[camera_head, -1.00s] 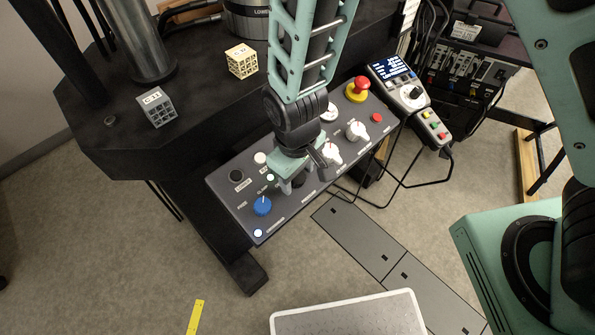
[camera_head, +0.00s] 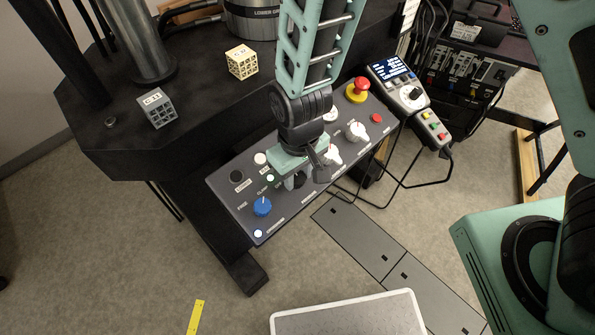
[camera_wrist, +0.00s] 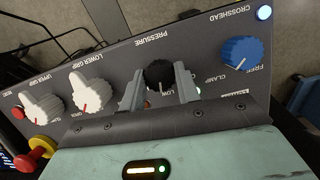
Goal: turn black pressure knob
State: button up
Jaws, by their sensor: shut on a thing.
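The black pressure knob (camera_wrist: 159,72) sits on the sloped grey control panel (camera_wrist: 210,55), below the word PRESSURE in the wrist view. My gripper (camera_wrist: 160,82) has one finger on each side of the knob and is shut on it. In the head view my gripper (camera_head: 295,182) reaches down over the panel, and the knob (camera_head: 300,181) is mostly hidden by it.
A blue knob (camera_head: 262,206) and two white knobs (camera_head: 356,131) flank the black knob. A red-and-yellow emergency stop (camera_head: 358,88) and a pendant (camera_head: 403,88) stand farther right. Two lattice cubes (camera_head: 242,61) rest on the black table.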

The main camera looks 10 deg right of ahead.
jog(key=m+y, duration=0.1)
jog(key=m, duration=0.3)
jog(key=shift+d+g, duration=0.1)
jog(key=shift+g, duration=0.2)
jog(key=shift+m+y+b, duration=0.5)
jog(key=shift+m+b, duration=0.05)
jog(key=shift+m, duration=1.15)
jog(key=o, duration=1)
jog(key=d+r, duration=0.1)
jog(key=r, duration=0.4)
jog(key=d+r+p, duration=0.1)
jog(key=r, duration=0.5)
jog(key=d+r, duration=0.1)
jog(key=r, duration=0.5)
jog(key=shift+w+d+p, duration=0.2)
jog(key=shift+w+p, duration=0.15)
jog(key=shift+p, duration=0.05)
